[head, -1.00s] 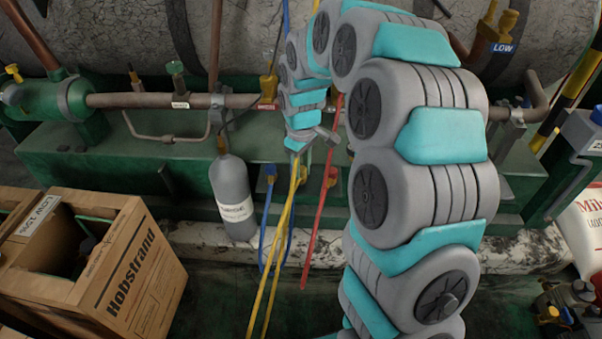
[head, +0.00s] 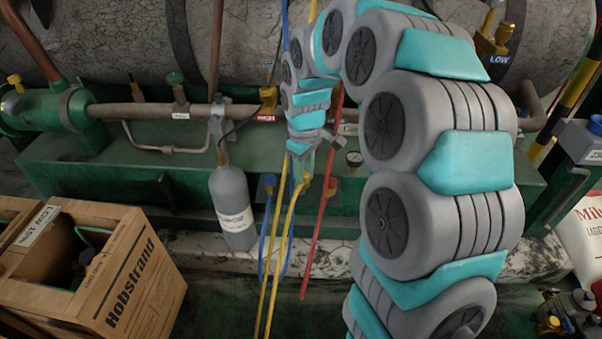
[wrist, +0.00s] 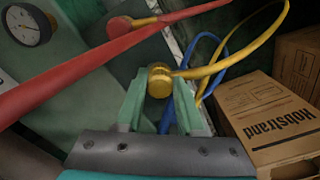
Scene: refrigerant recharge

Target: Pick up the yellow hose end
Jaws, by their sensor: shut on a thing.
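The yellow hose end (wrist: 159,82) is a round, ribbed yellow fitting. In the wrist view it sits between the tips of my gripper (wrist: 160,98), which is shut on it. The yellow hose (wrist: 214,69) runs from it to the right in a loop. In the head view my gripper (head: 302,167) is small and points down in front of the green base frame. The yellow hose (head: 286,240) hangs below it in two strands. The hose end is hard to make out there.
A red hose (head: 317,230) hangs just right of my gripper and crosses close above it in the wrist view. A blue hose (head: 264,240) hangs left. A grey cylinder (head: 232,195) and a Hobstrand box (head: 140,275) stand left.

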